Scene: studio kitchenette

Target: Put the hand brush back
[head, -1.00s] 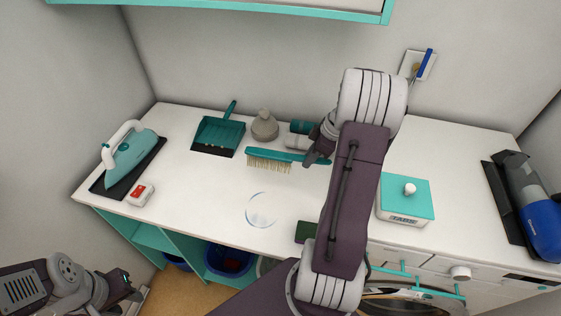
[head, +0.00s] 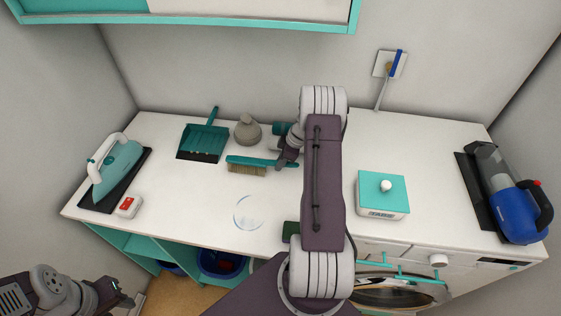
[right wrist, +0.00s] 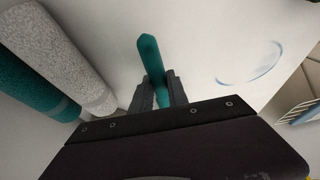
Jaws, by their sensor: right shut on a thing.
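The hand brush (head: 247,163) has a teal back and handle with pale bristles facing the front of the white counter. It lies on or just above the counter; I cannot tell which. My right gripper (head: 287,163) is shut on its handle, at the brush's right end. In the right wrist view the teal handle (right wrist: 151,58) passes between the two dark fingers, and the bristles are out of sight. A teal dustpan (head: 206,138) lies to the left behind the brush, with a dark area at its front edge. My left gripper (head: 125,299) is low at the left, away from the counter, its jaws unclear.
Grey and teal rolls (right wrist: 60,55) lie close to the right gripper. A grey rounded object (head: 247,131) stands behind the brush. An iron (head: 118,168) is at left, a teal-lidded box (head: 382,192) and a blue handheld vacuum (head: 515,210) at right. The counter's front middle is mostly clear.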

